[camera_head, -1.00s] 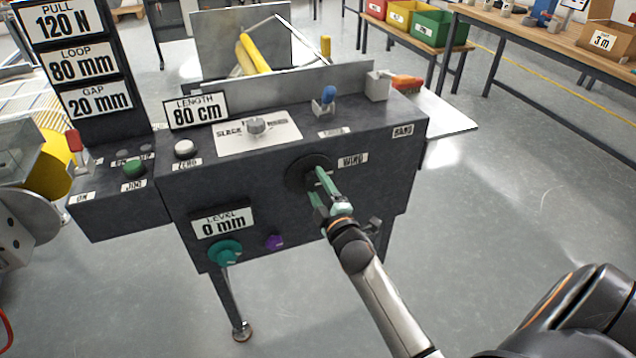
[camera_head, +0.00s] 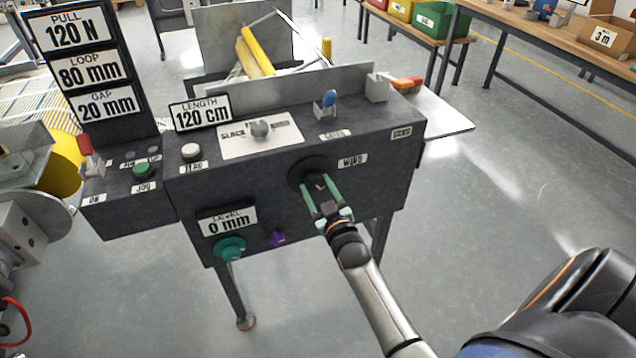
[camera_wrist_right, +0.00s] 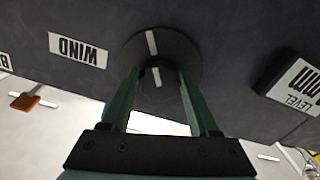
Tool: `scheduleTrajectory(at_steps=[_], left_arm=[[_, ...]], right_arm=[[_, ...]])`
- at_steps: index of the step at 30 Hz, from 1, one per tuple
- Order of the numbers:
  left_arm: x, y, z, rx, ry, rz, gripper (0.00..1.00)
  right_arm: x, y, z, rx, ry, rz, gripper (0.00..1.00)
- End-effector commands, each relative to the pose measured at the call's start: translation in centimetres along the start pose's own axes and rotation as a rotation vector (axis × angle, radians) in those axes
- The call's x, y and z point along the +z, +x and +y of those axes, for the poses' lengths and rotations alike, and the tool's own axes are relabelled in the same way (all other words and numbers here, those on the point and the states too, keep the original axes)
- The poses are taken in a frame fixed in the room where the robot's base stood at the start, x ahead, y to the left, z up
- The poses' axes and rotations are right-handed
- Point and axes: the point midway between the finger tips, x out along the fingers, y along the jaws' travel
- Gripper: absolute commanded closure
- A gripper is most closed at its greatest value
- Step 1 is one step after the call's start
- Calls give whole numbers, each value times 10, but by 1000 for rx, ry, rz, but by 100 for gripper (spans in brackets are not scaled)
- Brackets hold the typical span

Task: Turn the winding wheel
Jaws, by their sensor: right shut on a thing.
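The winding wheel (camera_head: 304,170) is a dark round disc on the front of the dark machine, left of the WIND label (camera_head: 352,160). My right gripper (camera_head: 321,190) is at the wheel with its two green fingers on either side of the dark hub, shut on it. In the right wrist view the wheel (camera_wrist_right: 185,52) shows a white mark on its rim and another on the hub (camera_wrist_right: 156,84) between the fingers. The LENGTH display (camera_head: 201,115) reads 120 cm. My left gripper is not in view.
The LEVEL display (camera_head: 227,221) reads 0 mm, with a teal knob (camera_head: 230,248) and a purple knob (camera_head: 276,239) below. Open floor lies to the right.

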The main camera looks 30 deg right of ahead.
Motion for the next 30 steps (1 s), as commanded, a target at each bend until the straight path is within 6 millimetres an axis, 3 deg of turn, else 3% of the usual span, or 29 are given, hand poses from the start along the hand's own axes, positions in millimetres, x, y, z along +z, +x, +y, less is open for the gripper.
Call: scheduleTrajectory(at_steps=[15,30], left_arm=[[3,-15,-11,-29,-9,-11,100],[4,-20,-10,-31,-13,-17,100]], right_arm=[[-1,0,-2,-1,429,-2,95],[0,0,-3,0,585,-1,95]])
